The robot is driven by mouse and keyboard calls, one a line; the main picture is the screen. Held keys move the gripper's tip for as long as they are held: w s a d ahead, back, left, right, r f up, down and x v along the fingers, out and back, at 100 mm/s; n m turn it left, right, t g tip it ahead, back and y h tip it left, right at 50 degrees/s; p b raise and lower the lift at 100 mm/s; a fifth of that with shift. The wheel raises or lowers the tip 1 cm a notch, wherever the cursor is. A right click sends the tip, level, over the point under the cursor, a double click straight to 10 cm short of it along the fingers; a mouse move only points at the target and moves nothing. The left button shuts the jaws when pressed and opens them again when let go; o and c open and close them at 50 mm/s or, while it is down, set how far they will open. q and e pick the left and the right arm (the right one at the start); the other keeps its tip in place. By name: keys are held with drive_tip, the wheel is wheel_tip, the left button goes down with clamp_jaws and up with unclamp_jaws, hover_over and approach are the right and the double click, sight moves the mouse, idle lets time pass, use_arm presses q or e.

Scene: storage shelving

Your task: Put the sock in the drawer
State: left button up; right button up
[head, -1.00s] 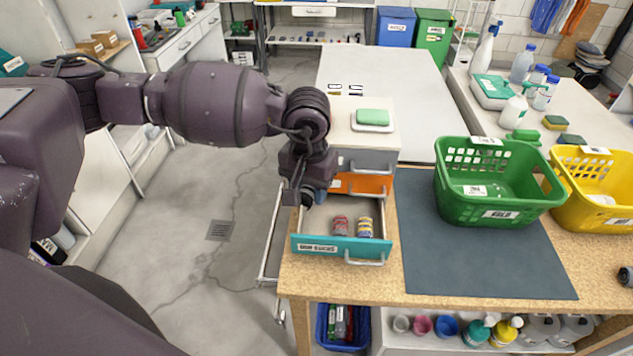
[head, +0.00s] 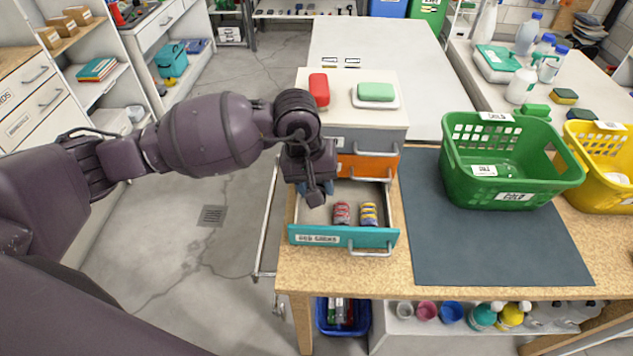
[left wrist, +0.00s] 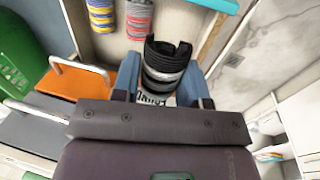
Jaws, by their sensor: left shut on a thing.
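My left gripper (head: 314,190) is shut on a rolled dark sock with black and grey bands (left wrist: 165,68), which shows between its blue fingers (left wrist: 160,82) in the left wrist view. Two rolled socks lie in the drawer, a red-grey one (head: 341,214) and a yellow-blue striped one (head: 369,214). Both also show at the top of the left wrist view. My right gripper is not in view.
An orange drawer (head: 367,167) and a grey drawer above it are shut. A red block (head: 319,90) and a green soap-like block (head: 376,91) sit on the unit's top. A green basket (head: 512,170) and a yellow basket (head: 606,165) stand right. The dark mat (head: 480,245) has clear room.

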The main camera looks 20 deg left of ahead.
use_arm(q)
drive_tip(key=shift+f+b, duration=0.5)
drive_tip(key=shift+f, duration=0.85)
drive_tip(key=shift+f+b, duration=0.35)
drive_tip(key=shift+f, duration=0.8)
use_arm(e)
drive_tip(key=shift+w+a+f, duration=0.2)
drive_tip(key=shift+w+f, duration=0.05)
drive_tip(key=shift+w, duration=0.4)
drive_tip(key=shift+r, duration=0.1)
use_arm(q)
drive_tip(key=o, duration=0.8)
drive_tip(key=shift+o, duration=0.9)
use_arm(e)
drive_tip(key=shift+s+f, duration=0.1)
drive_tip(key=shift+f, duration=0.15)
use_arm(q)
drive_tip(key=shift+r, duration=0.1)
